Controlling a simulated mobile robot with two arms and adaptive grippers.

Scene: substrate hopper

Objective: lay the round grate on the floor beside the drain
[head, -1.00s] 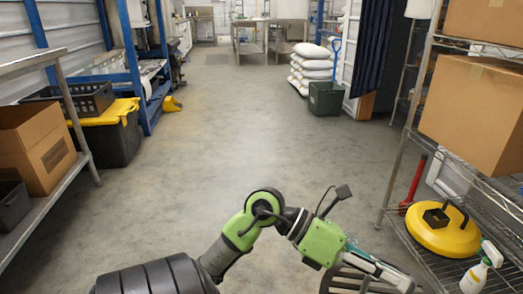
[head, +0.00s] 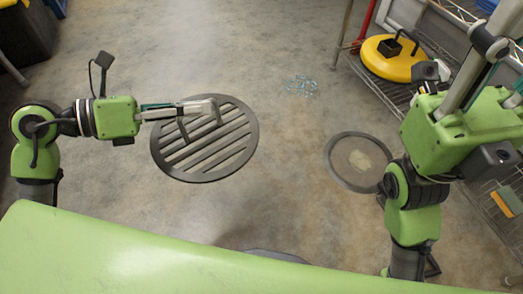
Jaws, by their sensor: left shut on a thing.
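The round grate (head: 207,158) is a dark slotted disc with a raised handle, left of centre in the head view. My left gripper (head: 207,109) is shut on the grate's handle, reaching in from the left. Whether the grate touches the floor or hangs just above it, I cannot tell. The drain (head: 333,160) is a dark ring in the floor right of the grate, with a brownish inside and a pale patch. A strip of bare floor lies between them. My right gripper (head: 489,42) is at the upper right, beyond the drain; its jaws are unclear.
A wire shelf (head: 405,92) at the right holds a yellow round tool (head: 388,62). Small bluish bits (head: 303,85) lie on the floor above the drain. A dark curved edge (head: 275,255) shows at the bottom, mostly hidden by my body. The upper middle floor is clear.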

